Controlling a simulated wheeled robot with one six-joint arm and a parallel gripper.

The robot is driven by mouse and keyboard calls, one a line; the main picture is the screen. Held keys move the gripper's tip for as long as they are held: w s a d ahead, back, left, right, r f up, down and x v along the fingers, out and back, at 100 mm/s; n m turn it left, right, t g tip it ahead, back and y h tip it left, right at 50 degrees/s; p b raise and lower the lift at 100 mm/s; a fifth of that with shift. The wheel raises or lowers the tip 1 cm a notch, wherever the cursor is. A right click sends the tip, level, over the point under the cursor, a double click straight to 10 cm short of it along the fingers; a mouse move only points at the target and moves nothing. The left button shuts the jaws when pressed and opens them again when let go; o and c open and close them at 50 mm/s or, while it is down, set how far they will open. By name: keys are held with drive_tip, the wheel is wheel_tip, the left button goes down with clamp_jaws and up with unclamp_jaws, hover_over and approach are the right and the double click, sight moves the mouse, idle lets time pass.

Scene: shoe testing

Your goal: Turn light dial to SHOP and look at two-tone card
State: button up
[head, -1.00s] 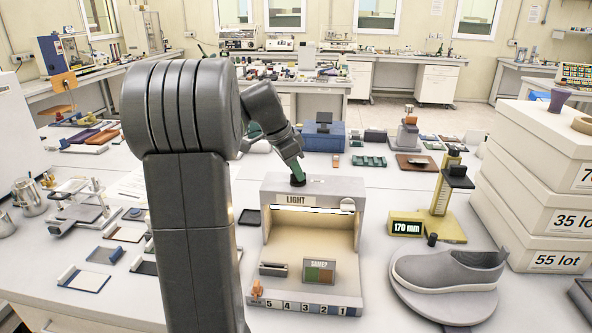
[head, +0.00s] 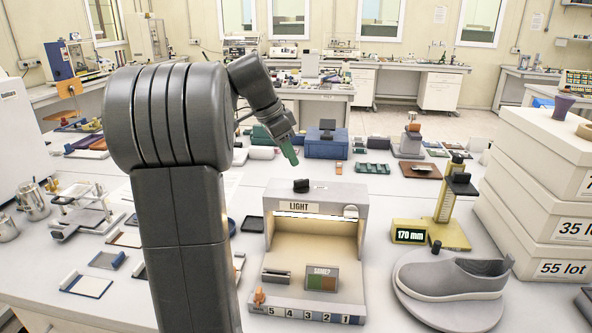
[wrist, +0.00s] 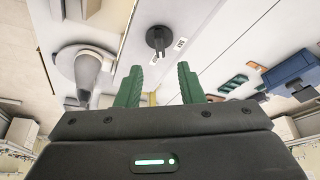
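The black light dial (head: 301,185) sits on top of the grey light box (head: 274,240), above its "LIGHT" label. The dial shows in the wrist view (wrist: 158,40) beyond my fingertips, with small labels beside it that I cannot read. My gripper (head: 290,156) is above and behind the dial, apart from it. In the wrist view its green fingers (wrist: 158,82) are spread with nothing between them. The two-tone card (head: 321,281), green and brown under a "SAME?" heading, stands inside the box. The box interior looks warm yellowish.
A grey shoe (head: 450,278) rests on a round stand right of the box. A yellow gauge (head: 440,232) reading "170 mm" stands behind it. Stacked white boxes (head: 545,195) fill the right side. A blue device (head: 326,145) stands behind the light box.

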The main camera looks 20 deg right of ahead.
sight(302, 180)
drive_tip(key=v, duration=0.6)
idle(0.3)
drive_tip(key=x, duration=1.4)
drive_tip(key=shift+r, duration=0.1)
drive_tip(key=n+t, duration=0.1)
drive_tip(key=n, duration=0.2)
drive_tip(key=n+t, duration=0.1)
drive_tip(key=n, duration=0.1)
drive_tip(key=shift+s+n+y, duration=0.2)
drive_tip(key=shift+n+y, duration=0.1)
drive_tip(key=shift+n, duration=0.1)
drive_tip(key=n+t, duration=0.1)
drive_tip(key=n, duration=0.2)
drive_tip(key=n+y, duration=0.1)
drive_tip(key=n, duration=0.1)
drive_tip(key=shift+s+d+n+t+y+p, duration=0.1)
drive_tip(key=shift+d+n+t+y+p, duration=0.05)
drive_tip(key=shift+n+t+y+p, duration=0.2)
drive_tip(key=shift+r+n+t, duration=0.1)
drive_tip(key=shift+n+t, duration=0.15)
drive_tip(key=shift+n, duration=0.1)
drive_tip(key=v, duration=0.7)
idle(1.0)
